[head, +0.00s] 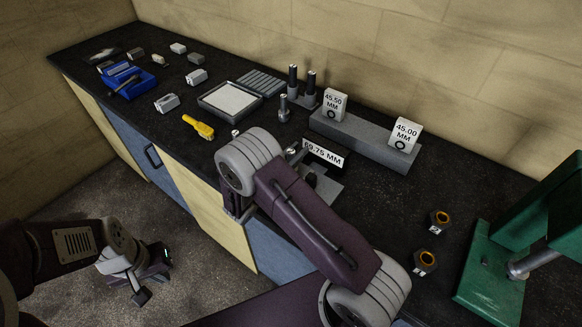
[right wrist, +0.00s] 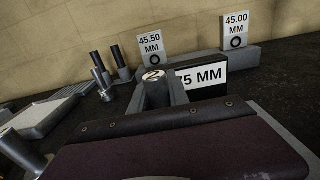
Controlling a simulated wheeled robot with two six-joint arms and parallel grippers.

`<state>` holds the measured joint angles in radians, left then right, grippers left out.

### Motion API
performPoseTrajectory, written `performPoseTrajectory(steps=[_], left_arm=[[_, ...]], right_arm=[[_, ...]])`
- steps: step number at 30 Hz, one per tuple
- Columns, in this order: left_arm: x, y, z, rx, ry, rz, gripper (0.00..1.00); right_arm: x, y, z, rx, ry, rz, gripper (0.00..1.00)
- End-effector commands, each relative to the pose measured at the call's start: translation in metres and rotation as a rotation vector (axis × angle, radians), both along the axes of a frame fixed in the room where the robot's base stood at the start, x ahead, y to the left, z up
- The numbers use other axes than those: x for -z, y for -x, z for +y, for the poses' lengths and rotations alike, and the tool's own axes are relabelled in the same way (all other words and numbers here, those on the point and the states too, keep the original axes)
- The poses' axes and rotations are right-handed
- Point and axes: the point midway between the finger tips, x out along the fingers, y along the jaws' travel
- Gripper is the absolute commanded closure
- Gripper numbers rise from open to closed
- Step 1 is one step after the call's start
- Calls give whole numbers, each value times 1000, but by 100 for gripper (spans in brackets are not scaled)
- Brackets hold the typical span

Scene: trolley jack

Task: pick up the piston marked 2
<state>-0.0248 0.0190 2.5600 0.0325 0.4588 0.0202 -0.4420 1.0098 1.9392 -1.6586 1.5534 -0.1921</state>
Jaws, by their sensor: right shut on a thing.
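A grey cylinder, the piston (right wrist: 156,95), stands between the fingers of my right gripper (right wrist: 158,92) in the right wrist view. Its pale top carries a dark mark that looks like a 2, though it is small. The gripper is shut on it, in front of the 69.75 MM sign (head: 323,152). In the head view my right wrist hides most of this grip. My left gripper (head: 152,278) hangs low before the cabinets, open and empty.
A grey block (head: 365,139) carries the 45.50 and 45.00 signs. Dark posts (head: 293,77), a pale tray (head: 229,100), a yellow tool (head: 198,127) and a blue holder (head: 127,80) lie leftward. Two dark nuts (head: 439,221) and a green press (head: 490,285) are at right.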

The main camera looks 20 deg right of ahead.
Motion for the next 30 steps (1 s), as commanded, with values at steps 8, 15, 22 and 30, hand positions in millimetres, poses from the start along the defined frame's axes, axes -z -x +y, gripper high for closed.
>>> performPoseTrajectory(steps=[8,15,22,30], left_arm=[[0,0,0,0,0,0,100],[-3,0,0,0,0,0,100],[-35,0,0,0,0,0,100],[-73,0,0,0,0,0,100]], right_arm=[[-1,0,0,0,2,-3,100],[-5,0,0,0,1,-3,100],[-43,-1,0,-1,1,-5,100],[-80,41,-32,1,3,4,100]])
